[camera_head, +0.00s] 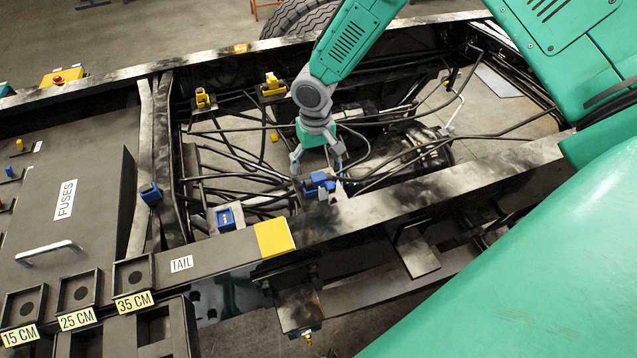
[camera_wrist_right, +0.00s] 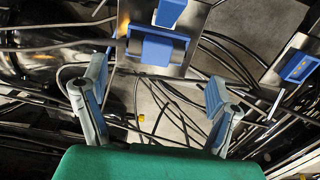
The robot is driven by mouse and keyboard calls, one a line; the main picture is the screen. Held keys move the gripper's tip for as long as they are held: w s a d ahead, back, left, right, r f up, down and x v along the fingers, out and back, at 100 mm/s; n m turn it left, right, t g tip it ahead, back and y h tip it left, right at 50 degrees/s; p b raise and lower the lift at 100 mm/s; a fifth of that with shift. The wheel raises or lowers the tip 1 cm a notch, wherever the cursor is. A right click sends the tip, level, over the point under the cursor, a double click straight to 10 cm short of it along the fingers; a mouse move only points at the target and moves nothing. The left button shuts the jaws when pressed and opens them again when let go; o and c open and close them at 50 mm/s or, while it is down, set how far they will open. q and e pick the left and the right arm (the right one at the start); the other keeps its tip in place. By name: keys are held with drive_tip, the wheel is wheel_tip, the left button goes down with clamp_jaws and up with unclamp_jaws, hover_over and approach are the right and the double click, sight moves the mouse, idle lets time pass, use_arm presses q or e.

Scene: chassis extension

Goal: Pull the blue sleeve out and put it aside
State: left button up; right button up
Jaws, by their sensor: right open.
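A blue sleeve or connector part (camera_head: 318,182) sits on a small metal bracket at the inner edge of the near chassis rail. In the right wrist view it is a blue block (camera_wrist_right: 157,49) on a metal plate, with a second blue piece (camera_wrist_right: 170,11) beyond it. My right gripper (camera_head: 317,168) is open, its fingers pointing down over this part. In the right wrist view my right gripper (camera_wrist_right: 156,78) has its fingers apart, and the block lies ahead between them, not clamped. I cannot tell if a finger touches it. My left gripper is not visible.
Other blue connectors stand on the rail (camera_head: 228,218) and the cross-beam (camera_head: 150,193). Yellow connectors (camera_head: 272,85) line the far rail. Dark cables and pipes fill the space below my right gripper. A tray marked 15, 25 and 35 CM (camera_head: 96,302) is at lower left.

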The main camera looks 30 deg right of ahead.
sight(321, 175)
drive_tip(key=f+b, duration=0.1)
drive_tip(key=f, duration=0.1)
drive_tip(key=f+b, duration=0.1)
drive_tip(key=f, duration=0.1)
drive_tip(key=shift+a+f+b, duration=0.1)
drive_tip(key=shift+a+b, duration=0.2)
drive_tip(key=shift+a, duration=0.1)
drive_tip(key=d+f+b, duration=0.1)
drive_tip(key=d+f, duration=0.1)
drive_tip(key=shift+f, duration=0.35)
drive_tip(key=shift+d+f, duration=0.1)
drive_tip(key=shift+d, duration=0.15)
drive_tip(key=shift+a+r, duration=0.2)
drive_tip(key=shift+a, duration=0.35)
drive_tip(key=shift+a+r, duration=0.15)
drive_tip(key=shift+a, duration=0.4)
drive_tip(key=shift+s+d+f, duration=0.1)
drive_tip(key=shift+d+f, duration=0.05)
drive_tip(key=shift+d, duration=0.55)
drive_tip(key=shift+d+f, duration=0.1)
drive_tip(key=shift+d, duration=0.6)
drive_tip(key=shift+a+r, duration=0.25)
drive_tip(key=shift+a, duration=0.4)
drive_tip(key=shift+d+f, duration=0.15)
drive_tip(key=shift+d, duration=0.15)
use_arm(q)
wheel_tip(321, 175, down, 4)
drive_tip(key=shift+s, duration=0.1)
use_arm(e)
drive_tip(key=shift+a, duration=0.15)
